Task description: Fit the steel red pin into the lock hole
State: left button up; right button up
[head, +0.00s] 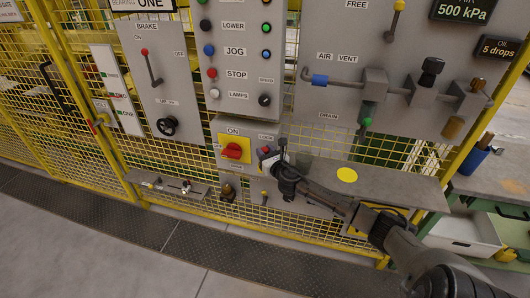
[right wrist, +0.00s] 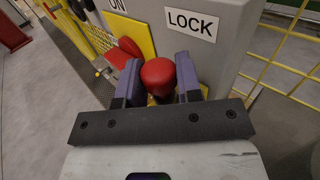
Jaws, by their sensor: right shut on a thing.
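The red pin (right wrist: 158,74) shows its round red head between the two fingers of my right gripper (right wrist: 159,82) in the right wrist view. The fingers are shut on it. In the head view the pin's head is a small red spot (head: 265,150) at my right gripper (head: 269,158), in front of the grey switch box (head: 226,130). The LOCK label (right wrist: 190,22) is on the box face just beyond the pin; it also shows in the head view (head: 266,137). The lock hole and the pin's shaft are hidden, so I cannot tell whether the pin is in it. My left gripper is not in view.
A red rotary switch (head: 233,151) on a yellow plate is left of the pin. A grey ledge (head: 390,184) with a yellow disc (head: 347,175) lies to the right. A narrow shelf (head: 150,180) is at the lower left. Yellow mesh fencing surrounds the panels.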

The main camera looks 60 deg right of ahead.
jog(key=shift+f+b, duration=0.35)
jog(key=shift+f, duration=0.2)
jog(key=shift+f+b, duration=0.45)
jog(key=shift+f, duration=0.1)
jog(key=o, duration=0.9)
jog(key=shift+o, duration=0.6)
jog(key=shift+s+a, duration=0.25)
jog(key=shift+s, duration=0.15)
jog(key=p+v, duration=0.3)
jog(key=v, duration=0.9)
jog(key=shift+s, duration=0.4)
